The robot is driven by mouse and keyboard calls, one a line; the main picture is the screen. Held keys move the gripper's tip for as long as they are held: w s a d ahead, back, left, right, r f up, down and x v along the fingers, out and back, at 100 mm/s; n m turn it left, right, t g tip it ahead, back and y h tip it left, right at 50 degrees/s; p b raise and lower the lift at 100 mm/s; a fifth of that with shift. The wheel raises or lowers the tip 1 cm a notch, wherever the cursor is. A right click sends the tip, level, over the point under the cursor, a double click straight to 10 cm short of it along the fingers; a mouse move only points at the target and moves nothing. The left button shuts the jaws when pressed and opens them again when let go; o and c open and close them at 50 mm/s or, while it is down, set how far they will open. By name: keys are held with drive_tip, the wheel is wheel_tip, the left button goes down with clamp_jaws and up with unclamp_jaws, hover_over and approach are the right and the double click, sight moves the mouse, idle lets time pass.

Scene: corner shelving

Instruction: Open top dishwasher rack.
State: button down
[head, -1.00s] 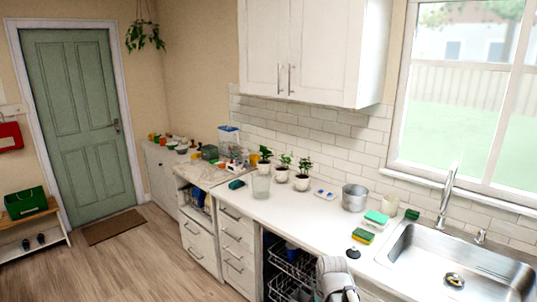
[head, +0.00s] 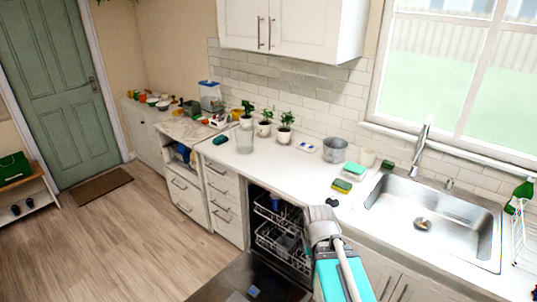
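The dishwasher under the counter stands open, with its dark door (head: 240,278) folded down in front. The top rack (head: 272,214), a grey wire rack, sits inside the opening. A dark blue item shows in it. The lower rack (head: 275,240) is below it, also inside, with a grey item in it. My arm rises from the bottom edge and its grey end links stand at the right side of the opening, covering part of both racks.
The counter (head: 300,172) above holds potted plants, a metal pot (head: 334,149), sponges (head: 342,186) and a small black item (head: 332,202) beside my arm. The sink (head: 430,215) is at right. Drawers (head: 222,205) flank the opening at left.

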wheel_tip(320, 180, down, 5)
drive_tip(key=b, duration=0.4)
drive_tip(key=shift+r, duration=0.2)
